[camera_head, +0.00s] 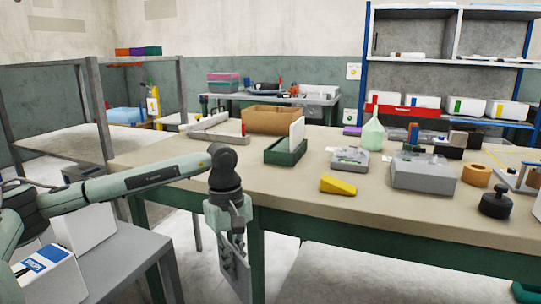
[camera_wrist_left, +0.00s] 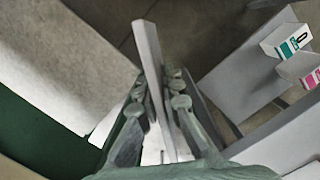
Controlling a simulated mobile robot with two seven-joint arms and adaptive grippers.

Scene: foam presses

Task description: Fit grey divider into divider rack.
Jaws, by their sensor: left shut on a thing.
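My left gripper (camera_head: 230,226) hangs pointing down in front of the table's front edge, left of the middle in the head view. It is shut on the grey divider (camera_head: 236,268), a thin flat plate that hangs below the tabletop's level. In the left wrist view the divider (camera_wrist_left: 149,50) stands edge-on between the two fingers (camera_wrist_left: 160,100). The green divider rack (camera_head: 285,157) rests on the table, behind and right of the gripper, apart from it. A white panel (camera_head: 297,132) stands upright in the rack. My right gripper is not in view.
A yellow wedge (camera_head: 338,186), a grey box (camera_head: 424,172) and a black knobbed weight (camera_head: 495,203) lie along the table (camera_head: 300,205). A cardboard box (camera_head: 272,120) is behind the rack. A grey side table (camera_head: 110,255) with white boxes stands at left.

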